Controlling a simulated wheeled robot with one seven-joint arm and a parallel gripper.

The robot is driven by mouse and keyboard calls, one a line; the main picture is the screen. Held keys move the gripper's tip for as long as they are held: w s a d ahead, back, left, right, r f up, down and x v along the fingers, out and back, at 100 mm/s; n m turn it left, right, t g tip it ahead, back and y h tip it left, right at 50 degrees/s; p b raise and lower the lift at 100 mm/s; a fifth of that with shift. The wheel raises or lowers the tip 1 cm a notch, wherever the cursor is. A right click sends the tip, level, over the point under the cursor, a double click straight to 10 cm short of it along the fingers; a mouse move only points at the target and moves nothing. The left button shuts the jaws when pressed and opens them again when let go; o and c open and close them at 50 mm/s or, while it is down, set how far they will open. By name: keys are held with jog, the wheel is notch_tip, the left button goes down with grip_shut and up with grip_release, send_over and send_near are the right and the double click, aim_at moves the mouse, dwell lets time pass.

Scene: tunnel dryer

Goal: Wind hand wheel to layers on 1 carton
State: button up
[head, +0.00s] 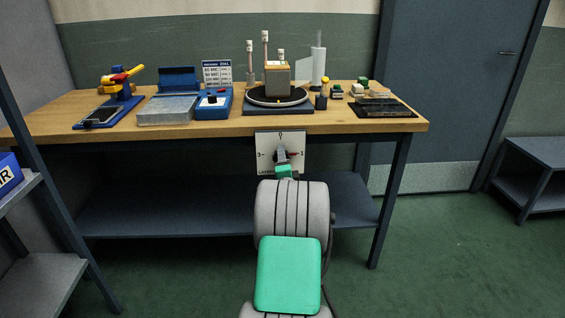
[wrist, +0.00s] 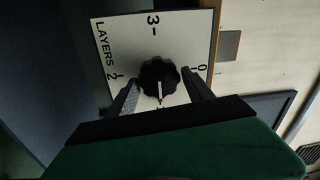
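The hand wheel (wrist: 160,78) is a dark scalloped knob on a white LAYERS plate (head: 267,143) at the table's front edge. In the wrist view the plate (wrist: 112,35) appears turned, with 3 at the top, 0 at right and 2 at left. The wheel's white pointer, red at its tip, points down there, toward the side where the head view shows 1. My gripper (wrist: 160,85) has one finger on each side of the wheel, both seeming to touch its rim. It hides part of the plate. The carton (head: 277,80) stands on a black turntable (head: 259,103) above.
A lower shelf (head: 160,205) runs beneath. A shelf rack stands at left; green floor is open at right.

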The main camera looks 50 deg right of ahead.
jog(key=shift+o, duration=1.3)
jog(key=shift+a, duration=0.1)
jog(key=p+v, duration=0.1)
jog(key=v, duration=0.6)
jog(key=shift+s+a, duration=0.2)
jog(key=shift+s, duration=0.05)
